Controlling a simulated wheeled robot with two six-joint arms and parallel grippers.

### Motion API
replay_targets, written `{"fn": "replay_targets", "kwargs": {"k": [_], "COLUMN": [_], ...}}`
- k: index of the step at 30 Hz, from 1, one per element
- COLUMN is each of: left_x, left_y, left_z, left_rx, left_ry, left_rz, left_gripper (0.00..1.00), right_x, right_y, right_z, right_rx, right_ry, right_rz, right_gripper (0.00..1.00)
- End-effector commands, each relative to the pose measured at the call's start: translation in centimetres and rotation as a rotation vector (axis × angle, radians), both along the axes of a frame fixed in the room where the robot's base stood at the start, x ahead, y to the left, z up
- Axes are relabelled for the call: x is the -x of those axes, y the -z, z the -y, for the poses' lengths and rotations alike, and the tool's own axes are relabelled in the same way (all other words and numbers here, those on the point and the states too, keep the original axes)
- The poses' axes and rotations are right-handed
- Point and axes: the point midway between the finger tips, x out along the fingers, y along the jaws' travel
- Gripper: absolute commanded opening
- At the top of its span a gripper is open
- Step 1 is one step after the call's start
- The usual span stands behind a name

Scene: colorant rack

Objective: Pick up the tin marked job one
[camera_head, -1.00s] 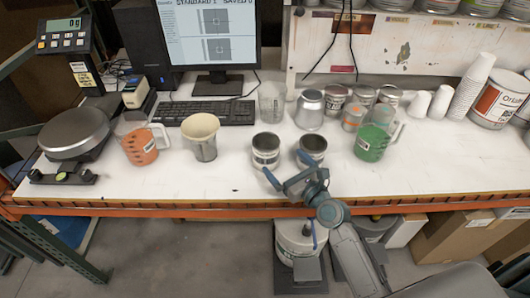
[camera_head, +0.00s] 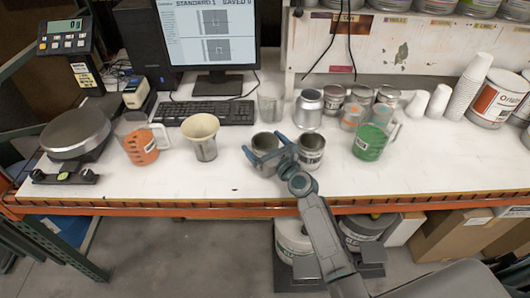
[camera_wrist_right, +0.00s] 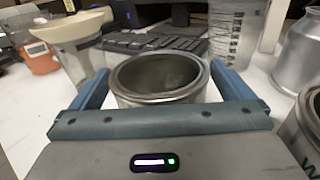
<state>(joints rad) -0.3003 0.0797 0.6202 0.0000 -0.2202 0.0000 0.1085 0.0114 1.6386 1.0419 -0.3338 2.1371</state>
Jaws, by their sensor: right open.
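Two open grey metal tins stand side by side near the table's front. My right gripper (camera_head: 262,143) is open at the left tin (camera_head: 266,139), with one finger on each side of it. In the right wrist view the left tin's open rim (camera_wrist_right: 160,76) sits between the spread fingers, its lower part hidden by the gripper body. Its label is hidden now. The right tin (camera_head: 311,152) stands just right of the gripper. Its white label shows, but I cannot read the marking; part of it shows in the wrist view (camera_wrist_right: 302,150). My left gripper is not in view.
A cream-rimmed cup (camera_head: 204,150) and an orange-filled jug (camera_head: 138,145) stand left. A clear beaker (camera_head: 270,103) and a silver canister (camera_head: 308,112) stand behind. A green-filled jug (camera_head: 369,143) is right. The table's front right is clear.

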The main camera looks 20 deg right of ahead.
Motion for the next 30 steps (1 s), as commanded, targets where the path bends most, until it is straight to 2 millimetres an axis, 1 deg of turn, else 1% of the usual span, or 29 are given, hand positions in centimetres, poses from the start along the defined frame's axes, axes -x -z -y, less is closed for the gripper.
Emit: {"fn": "replay_targets", "kwargs": {"k": [3,4,8,9,10,11,18,22,26,29,30], "left_x": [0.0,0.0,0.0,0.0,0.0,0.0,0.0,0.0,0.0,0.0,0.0], "left_y": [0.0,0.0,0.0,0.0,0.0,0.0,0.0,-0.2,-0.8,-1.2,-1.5], "left_z": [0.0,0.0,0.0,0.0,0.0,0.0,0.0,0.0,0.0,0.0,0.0], "left_rx": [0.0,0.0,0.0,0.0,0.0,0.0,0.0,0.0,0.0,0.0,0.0], "left_ry": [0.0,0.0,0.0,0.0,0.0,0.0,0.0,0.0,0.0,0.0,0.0], "left_rz": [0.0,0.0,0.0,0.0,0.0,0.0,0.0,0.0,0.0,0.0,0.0], "left_gripper": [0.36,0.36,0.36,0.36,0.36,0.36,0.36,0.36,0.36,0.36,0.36], "right_x": [0.0,0.0,0.0,0.0,0.0,0.0,0.1,0.1,0.1,0.0,0.0], "right_y": [0.0,0.0,0.0,0.0,0.0,0.0,-0.1,-0.6,-1.8,-3.1,-3.8], "right_z": [0.0,0.0,0.0,0.0,0.0,0.0,0.0,0.0,0.0,0.0,0.0], "right_rx": [0.0,0.0,0.0,0.0,0.001,0.001,0.001,0.002,0.001,0.002,0.001], "right_ry": [0.0,0.0,0.0,0.0,0.0,0.0,0.0,0.0,-0.001,-0.001,0.0], "right_rz": [0.0,0.0,0.0,0.0,0.0,0.0,0.0,0.002,0.002,0.003,0.004], "right_gripper": [1.0,0.96,0.71,0.63,0.57,0.54,0.54,0.54,0.54,0.54,0.54]}}
